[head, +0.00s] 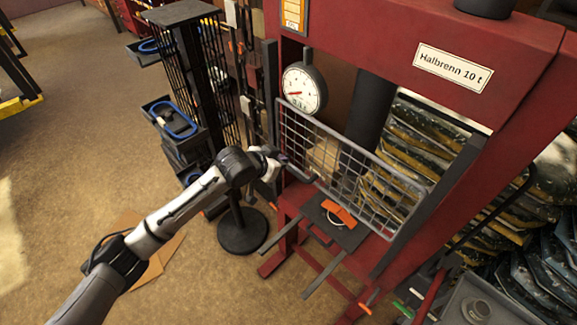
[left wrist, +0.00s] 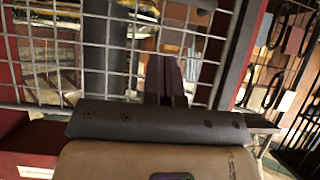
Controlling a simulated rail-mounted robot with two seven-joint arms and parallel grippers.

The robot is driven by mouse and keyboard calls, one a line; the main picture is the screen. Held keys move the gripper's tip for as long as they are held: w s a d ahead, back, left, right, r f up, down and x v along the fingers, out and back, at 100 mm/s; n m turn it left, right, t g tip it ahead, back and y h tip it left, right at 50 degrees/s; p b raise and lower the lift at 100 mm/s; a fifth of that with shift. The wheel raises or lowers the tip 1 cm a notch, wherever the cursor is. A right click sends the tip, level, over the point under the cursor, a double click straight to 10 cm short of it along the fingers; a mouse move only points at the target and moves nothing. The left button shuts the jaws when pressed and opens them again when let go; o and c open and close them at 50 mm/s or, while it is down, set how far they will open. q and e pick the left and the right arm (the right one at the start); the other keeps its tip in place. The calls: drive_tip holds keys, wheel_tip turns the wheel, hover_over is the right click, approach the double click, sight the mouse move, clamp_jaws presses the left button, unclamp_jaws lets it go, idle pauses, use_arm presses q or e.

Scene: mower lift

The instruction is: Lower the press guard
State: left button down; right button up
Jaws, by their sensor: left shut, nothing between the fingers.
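The press guard (head: 350,165) is a grey wire-mesh panel in a tubular frame. It hangs tilted in the picture across the front of the red press (head: 420,50), above the dark press bed (head: 345,236). My left gripper (head: 312,179) is shut and empty at the guard's lower left part. In the left wrist view its dark fingers (left wrist: 166,78) are together in front of the mesh (left wrist: 60,60). I cannot tell whether they touch it. My right gripper is not in view.
A round gauge (head: 304,89) sits left of the press opening. An orange part (head: 339,213) lies on the bed. A dark rack (head: 185,60) with trays and a round-based stand (head: 243,230) are left of the press. Open floor (head: 80,150) lies farther left.

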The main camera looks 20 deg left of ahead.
use_arm(q)
drive_tip(key=w+d+f+p, duration=0.1)
drive_tip(key=w+f, duration=0.2)
drive_tip(key=f, duration=0.3)
drive_tip(key=shift+d+p, duration=0.15)
drive_tip(key=shift+p, duration=0.25)
drive_tip(key=shift+w, duration=0.1)
wheel_tip(320, 180, down, 26)
drive_tip(key=b, duration=1.6)
drive_tip(key=shift+f, duration=0.1)
drive_tip(key=s+a+r+p, duration=0.3)
drive_tip(key=s+r+p, duration=0.1)
drive_tip(key=s+r, duration=0.4)
wheel_tip(320, 180, up, 2)
drive_tip(key=shift+s+a+r+p, duration=0.15)
drive_tip(key=shift+a+r+p, duration=0.1)
drive_tip(key=shift+a+p, duration=0.1)
